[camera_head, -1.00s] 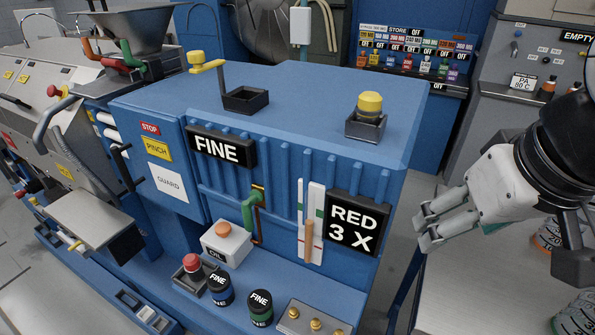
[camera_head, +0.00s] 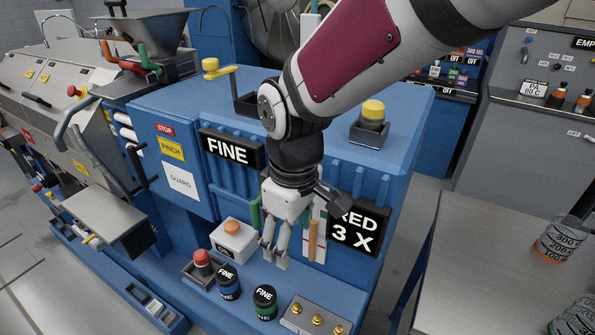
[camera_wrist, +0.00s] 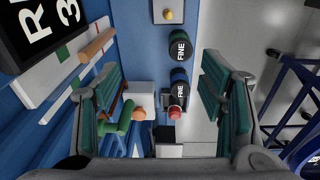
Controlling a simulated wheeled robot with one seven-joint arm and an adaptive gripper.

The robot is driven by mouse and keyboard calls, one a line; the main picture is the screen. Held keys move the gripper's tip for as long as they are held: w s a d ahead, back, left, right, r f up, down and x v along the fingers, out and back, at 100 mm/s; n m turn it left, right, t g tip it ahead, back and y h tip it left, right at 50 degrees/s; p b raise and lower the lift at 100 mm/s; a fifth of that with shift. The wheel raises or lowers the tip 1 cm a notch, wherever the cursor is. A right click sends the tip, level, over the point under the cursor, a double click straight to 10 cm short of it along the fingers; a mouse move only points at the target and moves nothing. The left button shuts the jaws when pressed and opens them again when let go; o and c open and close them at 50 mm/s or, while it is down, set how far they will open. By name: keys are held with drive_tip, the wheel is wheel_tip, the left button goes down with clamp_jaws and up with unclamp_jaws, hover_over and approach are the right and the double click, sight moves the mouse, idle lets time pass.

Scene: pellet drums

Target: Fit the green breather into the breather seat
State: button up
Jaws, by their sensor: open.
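A dark canister with a green band marked FINE (camera_head: 264,302) stands upright on the machine's front ledge; it is the likeliest green breather, though no label names it so. It also shows in the wrist view (camera_wrist: 180,44). A like canister with a blue band (camera_head: 228,283) stands left of it, also in the wrist view (camera_wrist: 180,80). My gripper (camera_head: 275,257) is open and empty, above and behind the canisters, fingers pointing down. The wrist view shows its fingers (camera_wrist: 165,105) spread apart. No seat is labelled; a black square holder (camera_head: 246,104) on the machine top is partly hidden by my arm.
A red-capped piece (camera_head: 202,262) sits in a dark holder on the ledge, beside the white OIL box (camera_head: 233,240). A brass-studded plate (camera_head: 314,318) lies to the right. A yellow-capped piece (camera_head: 372,112) sits in another top holder. A grey bench (camera_head: 480,255) stands at right.

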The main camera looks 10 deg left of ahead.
drive_tip(key=s+a+f+n, duration=0.2)
drive_tip(key=a+f, duration=0.3)
hover_over(265, 294)
drive_tip(key=shift+n+g, duration=0.3)
drive_tip(key=f, duration=0.5)
drive_tip(key=f+p, duration=0.1)
drive_tip(key=f, duration=0.1)
drive_tip(key=shift+s+f, duration=0.15)
drive_tip(key=shift+s, duration=0.15)
drive_tip(key=shift+w+f+p, duration=0.2)
drive_tip(key=shift+f+p, duration=0.1)
drive_tip(key=shift+f, duration=1.35)
drive_tip(key=shift+w+f+p, duration=0.15)
drive_tip(key=shift+f+p, duration=0.15)
drive_tip(key=shift+f, duration=1.3)
drive_tip(key=shift+c, duration=0.5)
drive_tip(key=c, duration=1.2)
